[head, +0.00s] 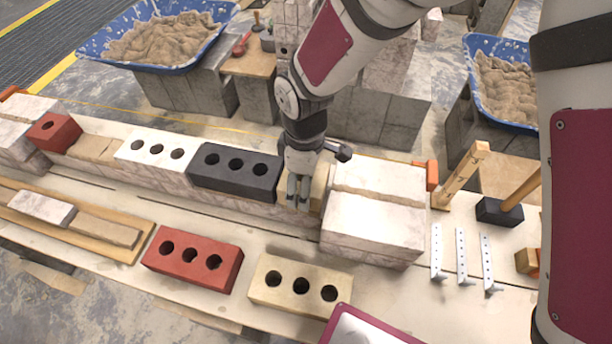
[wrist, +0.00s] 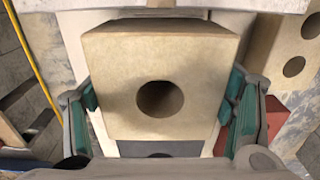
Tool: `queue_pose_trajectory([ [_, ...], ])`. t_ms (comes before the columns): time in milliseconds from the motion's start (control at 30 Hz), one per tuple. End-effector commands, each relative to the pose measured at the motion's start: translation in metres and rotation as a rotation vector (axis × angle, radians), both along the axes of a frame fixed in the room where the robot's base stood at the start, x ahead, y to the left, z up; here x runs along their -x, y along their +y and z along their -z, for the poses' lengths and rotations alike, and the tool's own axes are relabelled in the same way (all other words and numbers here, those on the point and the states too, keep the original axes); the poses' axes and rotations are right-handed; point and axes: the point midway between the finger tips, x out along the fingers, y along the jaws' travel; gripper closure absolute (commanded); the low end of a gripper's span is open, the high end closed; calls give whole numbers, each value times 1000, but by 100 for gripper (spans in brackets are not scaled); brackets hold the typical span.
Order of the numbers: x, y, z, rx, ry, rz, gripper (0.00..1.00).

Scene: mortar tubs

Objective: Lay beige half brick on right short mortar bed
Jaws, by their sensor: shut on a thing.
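My gripper (head: 299,200) points down over the wall, between the black three-hole brick (head: 235,172) and the white block stack (head: 375,205). It is shut on the beige half brick (head: 319,186), which is partly hidden behind the fingers. In the wrist view the half brick (wrist: 160,75) shows one round hole, with a green-padded finger at each side. The black brick (wrist: 160,148) is just below it there and the white block (wrist: 200,5) just above. The right short mortar bed is hidden under the brick and gripper; I cannot tell whether the brick touches it.
The wall also carries a white three-hole brick (head: 157,150) and a red half brick (head: 54,132). In front lie a red brick (head: 192,260) and a beige brick (head: 300,285). Blue mortar tubs (head: 155,35) stand behind. A mallet (head: 500,210) and metal strips (head: 461,255) lie right.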

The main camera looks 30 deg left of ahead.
Motion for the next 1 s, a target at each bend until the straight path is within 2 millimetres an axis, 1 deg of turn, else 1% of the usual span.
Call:
queue_pose_trajectory([
  [1000,0,0,6,-1,-1,-1,85],
])
